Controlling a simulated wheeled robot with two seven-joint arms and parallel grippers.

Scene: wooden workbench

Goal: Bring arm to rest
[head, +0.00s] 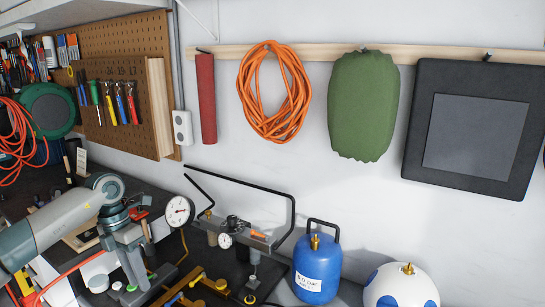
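My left arm (55,222) reaches in from the left edge over the bench. Its gripper (136,277) hangs below the wrist at the lower left and points down toward the bench top. Its fingertips are small and hard to separate from the clutter, so I cannot see whether they are apart or together. I see nothing clearly held in it. My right arm and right gripper are outside the view.
The dark workbench (158,193) holds a pressure gauge (179,211), a black-framed rig with brass fittings (247,232), a blue gas canister (318,268) and a blue-and-white canister (400,290). Orange cable (272,128) hangs on the wall. Tools hang on a pegboard (125,60).

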